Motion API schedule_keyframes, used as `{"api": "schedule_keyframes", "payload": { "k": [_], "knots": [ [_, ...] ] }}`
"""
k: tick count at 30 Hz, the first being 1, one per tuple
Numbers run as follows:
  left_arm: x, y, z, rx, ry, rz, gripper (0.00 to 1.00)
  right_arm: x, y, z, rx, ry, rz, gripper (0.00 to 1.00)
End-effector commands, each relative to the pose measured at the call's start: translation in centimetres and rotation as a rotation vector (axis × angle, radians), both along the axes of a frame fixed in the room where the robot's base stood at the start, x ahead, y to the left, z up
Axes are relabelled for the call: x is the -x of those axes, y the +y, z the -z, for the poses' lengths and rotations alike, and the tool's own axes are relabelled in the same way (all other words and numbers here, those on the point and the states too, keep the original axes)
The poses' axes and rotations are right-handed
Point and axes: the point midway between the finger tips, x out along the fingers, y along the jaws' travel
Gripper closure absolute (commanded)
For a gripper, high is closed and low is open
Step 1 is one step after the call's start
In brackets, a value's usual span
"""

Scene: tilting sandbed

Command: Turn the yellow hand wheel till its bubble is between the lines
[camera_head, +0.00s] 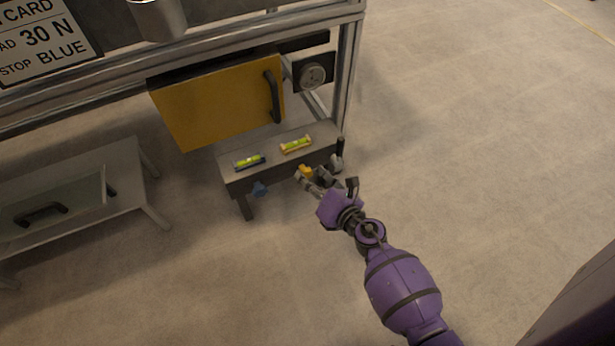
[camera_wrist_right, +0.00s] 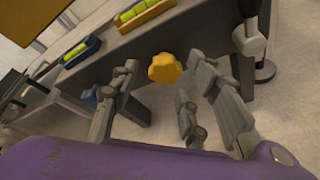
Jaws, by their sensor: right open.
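The yellow hand wheel (camera_head: 304,170) sits on the front of a low grey bench (camera_head: 234,181). In the right wrist view the wheel (camera_wrist_right: 165,69) is a lobed yellow knob, seen in the gap between my fingers. My right gripper (camera_head: 315,178) is open, just in front of the wheel; I cannot tell whether a finger touches it. A yellow-framed level with a green vial (camera_head: 296,145) lies on the bench top above the wheel and also shows in the right wrist view (camera_wrist_right: 143,13). Its bubble and lines are too small to read. My left gripper is out of view.
A blue-framed level (camera_head: 249,162) and a blue hand wheel (camera_head: 260,188) are at the bench's left. A dark upright lever (camera_head: 338,152) stands at its right end. A yellow door (camera_head: 219,101) hangs behind. A low table (camera_head: 130,205) stands left.

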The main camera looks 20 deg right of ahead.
Motion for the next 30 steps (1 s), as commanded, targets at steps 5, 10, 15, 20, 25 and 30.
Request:
{"api": "schedule_keyframes", "payload": {
  "k": [5, 10, 15, 20, 25, 30],
  "knots": [
    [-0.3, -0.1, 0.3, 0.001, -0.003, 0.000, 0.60, -1.5, 0.3, 0.6, -0.002, 0.000, 0.001, 0.58],
    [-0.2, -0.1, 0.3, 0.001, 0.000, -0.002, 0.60, -1.7, 0.3, 0.6, -0.002, 0.002, 0.001, 0.58],
    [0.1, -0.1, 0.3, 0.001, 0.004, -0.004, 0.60, -1.7, 0.3, 0.6, -0.002, 0.001, 0.000, 0.63],
    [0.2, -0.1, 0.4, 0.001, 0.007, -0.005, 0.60, -1.7, 0.4, 0.5, -0.002, 0.000, -0.001, 0.84],
    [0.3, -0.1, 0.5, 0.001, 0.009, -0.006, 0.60, -1.8, 0.4, 0.5, -0.006, -0.001, -0.002, 0.98],
    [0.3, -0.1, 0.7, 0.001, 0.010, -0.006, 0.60, -1.8, 0.4, 0.4, -0.067, 0.000, -0.005, 0.98]
  ]
}}
